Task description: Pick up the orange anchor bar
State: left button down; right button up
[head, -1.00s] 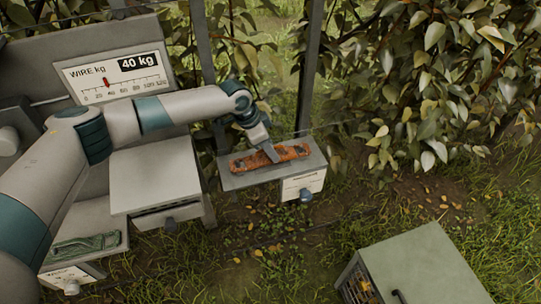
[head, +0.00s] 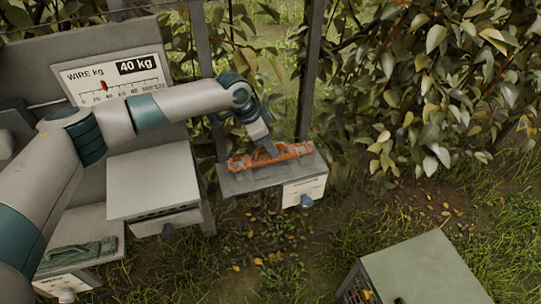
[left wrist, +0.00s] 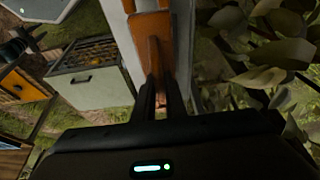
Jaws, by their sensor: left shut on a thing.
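The orange anchor bar (head: 294,152) is at the small grey shelf (head: 240,183) by the posts in the head view. It looks slightly raised above the shelf top, though the gap is hard to see. My left gripper (head: 269,150) comes down on the bar's middle from above and is shut on it. In the left wrist view the bar (left wrist: 153,45) runs upward from between the two dark fingers (left wrist: 160,95). My right gripper is not in view.
A wire gauge (head: 115,75) reads 40 kg. A metal crate (head: 430,265) stands lower right. Leaves (head: 430,90) crowd the right.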

pick_arm(q)
jog(key=s+d+r+b, duration=0.4)
jog(key=s+d+r, duration=0.2)
jog(key=d+r, duration=0.2)
jog(key=shift+d+b, duration=0.3)
jog(key=shift+d, duration=0.7)
